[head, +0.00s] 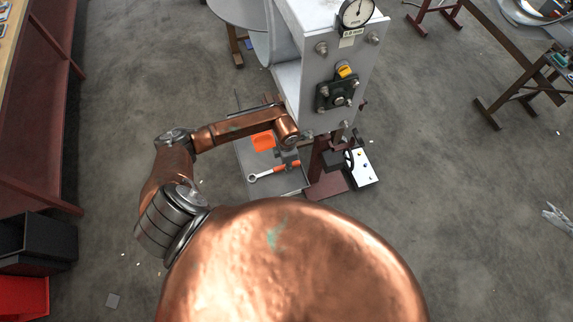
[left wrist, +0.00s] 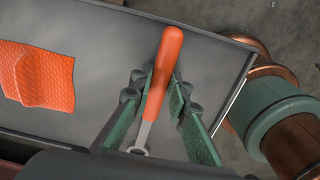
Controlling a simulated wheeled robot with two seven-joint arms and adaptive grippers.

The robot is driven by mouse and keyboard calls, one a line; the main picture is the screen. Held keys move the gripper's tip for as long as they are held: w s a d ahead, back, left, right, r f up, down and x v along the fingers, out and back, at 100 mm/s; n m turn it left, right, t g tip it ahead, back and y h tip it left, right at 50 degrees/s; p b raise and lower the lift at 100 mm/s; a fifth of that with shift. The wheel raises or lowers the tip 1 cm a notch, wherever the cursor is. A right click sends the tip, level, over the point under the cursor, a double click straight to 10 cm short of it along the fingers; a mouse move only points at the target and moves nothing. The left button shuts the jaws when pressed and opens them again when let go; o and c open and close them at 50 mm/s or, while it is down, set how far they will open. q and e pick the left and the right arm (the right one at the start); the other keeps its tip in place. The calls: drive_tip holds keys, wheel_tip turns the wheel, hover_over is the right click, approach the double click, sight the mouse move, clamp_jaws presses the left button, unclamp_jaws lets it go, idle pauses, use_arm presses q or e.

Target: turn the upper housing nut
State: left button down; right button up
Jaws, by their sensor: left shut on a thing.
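A wrench (head: 265,173) with a ring end and an orange handle is at the grey tray below the housing. My left gripper (head: 289,156) is over the tray at the handle. In the left wrist view, the green fingers of my left gripper (left wrist: 156,95) are closed around the orange handle of the wrench (left wrist: 168,52), and its metal shank runs back toward the camera. The grey housing (head: 325,68) carries several bolts or nuts on its face, one at its upper left (head: 321,48). I cannot tell which is the upper housing nut. My right gripper is out of view.
An orange cloth-like pad (left wrist: 38,75) lies on the tray (left wrist: 105,115). The housing has a dial gauge (head: 356,12) on top and a dark flange (head: 337,91) on its face. A white panel (head: 364,164) stands beside the base.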

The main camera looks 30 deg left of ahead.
use_arm(q)
drive_tip(key=shift+r, duration=0.25)
drive_tip(key=shift+r+p, duration=2)
drive_tip(key=shift+r, duration=0.8)
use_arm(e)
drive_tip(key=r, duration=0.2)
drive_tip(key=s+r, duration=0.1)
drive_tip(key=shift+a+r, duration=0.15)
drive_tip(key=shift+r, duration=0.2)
